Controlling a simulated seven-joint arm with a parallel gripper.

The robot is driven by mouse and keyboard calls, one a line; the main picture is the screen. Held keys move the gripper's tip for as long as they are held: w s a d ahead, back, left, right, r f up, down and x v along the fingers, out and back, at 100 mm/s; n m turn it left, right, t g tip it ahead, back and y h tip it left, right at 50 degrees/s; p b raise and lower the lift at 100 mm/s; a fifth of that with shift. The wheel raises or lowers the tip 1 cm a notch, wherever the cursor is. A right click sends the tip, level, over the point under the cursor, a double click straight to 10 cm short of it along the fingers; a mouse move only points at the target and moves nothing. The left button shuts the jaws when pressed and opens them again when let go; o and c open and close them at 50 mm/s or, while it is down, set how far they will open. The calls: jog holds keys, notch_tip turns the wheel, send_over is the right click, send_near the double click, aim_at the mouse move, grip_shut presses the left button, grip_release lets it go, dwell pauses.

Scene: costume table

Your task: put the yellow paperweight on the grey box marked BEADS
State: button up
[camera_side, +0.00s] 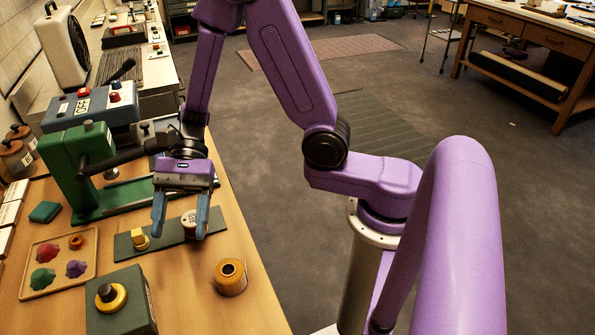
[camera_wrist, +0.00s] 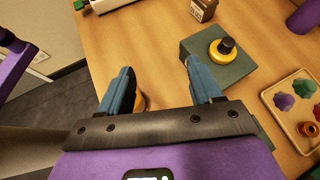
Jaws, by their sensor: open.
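The yellow paperweight (camera_side: 111,297), a round disc with a black knob, rests upright on top of the grey-green box (camera_side: 131,325) at the lower left of the side view. In the wrist view the paperweight (camera_wrist: 222,48) sits on the box (camera_wrist: 238,72), within its top face and near the far edge. My gripper (camera_side: 181,232) is open and empty, apart from the paperweight, behind the box in the side view. In the wrist view its fingers (camera_wrist: 160,85) are spread.
A wooden spool (camera_side: 230,277) stands right of the box. A tray (camera_side: 52,287) of coloured shapes lies left. A green press (camera_side: 75,170) stands behind.

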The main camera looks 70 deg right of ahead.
jog(key=s+d+r+n+t+h, duration=0.3)
jog(key=s+d+n+h, duration=0.7)
jog(key=n, duration=1.5)
jog(key=s+d+t, duration=0.1)
jog(key=s+d, duration=0.4)
jog(key=d, duration=0.1)
jog(key=shift+s+h, duration=0.25)
jog(key=shift+h, duration=0.05)
